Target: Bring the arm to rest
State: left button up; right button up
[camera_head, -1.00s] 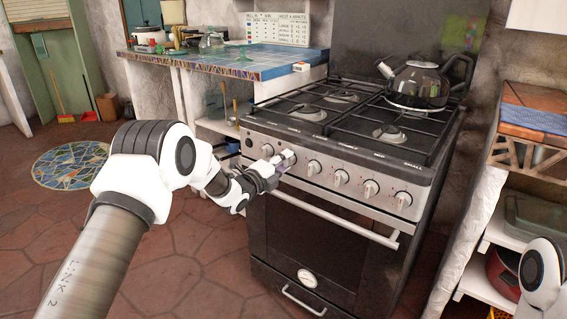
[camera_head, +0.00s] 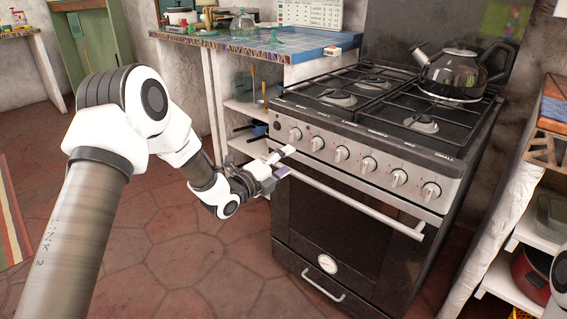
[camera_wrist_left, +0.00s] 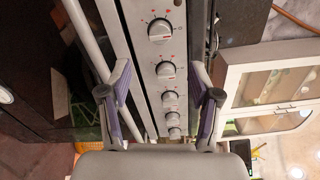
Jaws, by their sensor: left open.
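My left arm comes in from the left in the head view, bent at its white joint. Its gripper (camera_head: 285,162) is open and empty in front of the upper left of the stove (camera_head: 345,225), just below the left control knobs. In the left wrist view the two fingers of the left gripper (camera_wrist_left: 160,78) stand apart, with the row of knobs (camera_wrist_left: 166,70) seen between them. Whether a finger touches the stove front I cannot tell. My right gripper is out of view; only a bit of white arm shows at the right edge.
A dark kettle (camera_head: 453,72) stands on the back right of the hob. The oven handle (camera_head: 350,203) sticks out below the knobs. A blue-tiled counter (camera_head: 285,43) lies behind left, a shelf unit (camera_head: 490,245) at the right. The tiled floor (camera_head: 170,265) at left is clear.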

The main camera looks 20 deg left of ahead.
pick_arm(q)
jog(key=shift+s+a, duration=0.1)
jog(key=shift+s, duration=0.25)
jog(key=s+d+f+g, duration=0.2)
jog(key=s+f, duration=0.1)
jog(key=f, duration=0.5)
jog(key=s+d+f+g, duration=0.2)
jog(key=s+d+f, duration=0.1)
jog(key=f, duration=0.5)
jog(key=s+f+n+g+y, duration=0.2)
jog(key=s+f+n+g, duration=0.25)
jog(key=s+f, duration=0.6)
jog(key=s+f+n+g+y, duration=0.25)
jog(key=s+f+n, duration=0.4)
jog(key=s, duration=0.65)
jog(key=s+a+f+n+g+y, duration=0.15)
jog(key=s+n+g, duration=0.45)
jog(key=s+n, duration=0.85)
notch_tip(320, 180, up, 26)
jog(key=p, duration=2.5)
jog(key=shift+s+a+m+p, duration=0.25)
jog(key=shift+a+m+p, duration=0.1)
jog(key=shift+m, duration=0.1)
